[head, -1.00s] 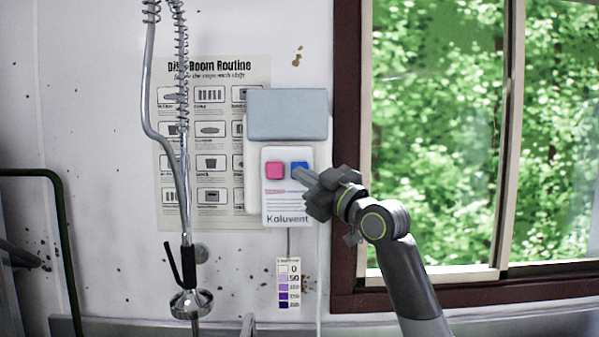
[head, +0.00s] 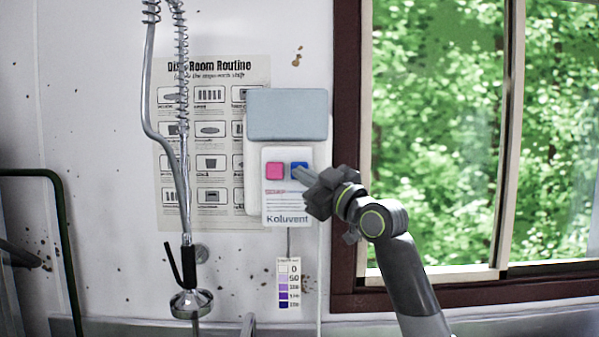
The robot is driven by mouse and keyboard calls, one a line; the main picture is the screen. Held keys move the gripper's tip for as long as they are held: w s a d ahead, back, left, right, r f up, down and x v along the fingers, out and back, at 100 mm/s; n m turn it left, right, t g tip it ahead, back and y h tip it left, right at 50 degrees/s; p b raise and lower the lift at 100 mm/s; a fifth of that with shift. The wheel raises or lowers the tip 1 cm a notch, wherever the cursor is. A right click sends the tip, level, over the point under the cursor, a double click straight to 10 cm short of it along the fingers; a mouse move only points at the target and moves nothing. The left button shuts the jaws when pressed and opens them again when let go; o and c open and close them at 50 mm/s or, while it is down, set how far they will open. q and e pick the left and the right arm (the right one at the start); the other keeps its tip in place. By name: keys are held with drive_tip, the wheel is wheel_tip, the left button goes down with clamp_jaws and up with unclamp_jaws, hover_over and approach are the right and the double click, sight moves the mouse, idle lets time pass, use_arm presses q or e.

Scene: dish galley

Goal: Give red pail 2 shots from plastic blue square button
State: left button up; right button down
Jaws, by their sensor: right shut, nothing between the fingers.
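The blue square button (head: 299,165) is on the front of a white wall dispenser (head: 289,212), to the right of a pink square button (head: 274,170). My right gripper (head: 298,174) is shut and empty, its fingertips at the lower part of the blue button and covering some of it. I cannot tell whether the tips touch the button or press it. The red pail is not in view. My left gripper is not in view.
A spray hose with a metal head (head: 191,303) hangs left of the dispenser. A colour strip (head: 289,283) hangs below it. A poster (head: 211,145) is on the wall behind. A dark window frame (head: 346,150) stands to the right.

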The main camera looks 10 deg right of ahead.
drive_tip(key=shift+w+d+r, duration=0.1)
drive_tip(key=shift+w+d, duration=0.05)
drive_tip(key=shift+w, duration=0.6)
idle(0.8)
drive_tip(key=shift+s+a+f, duration=0.1)
drive_tip(key=shift+s, duration=0.4)
drive_tip(key=shift+s+a+f, duration=0.1)
drive_tip(key=shift+s, duration=0.4)
drive_tip(key=shift+s, duration=0.1)
drive_tip(key=shift+w+d+r, duration=0.1)
drive_tip(key=shift+w, duration=0.45)
drive_tip(key=shift+w+d+r, duration=0.1)
drive_tip(key=shift+w, duration=0.45)
idle(1.1)
drive_tip(key=shift+s, duration=0.1)
drive_tip(key=shift+s+a+f, duration=0.1)
drive_tip(key=shift+s, duration=0.4)
drive_tip(key=shift+s+a+f, duration=0.1)
drive_tip(key=shift+s, duration=0.35)
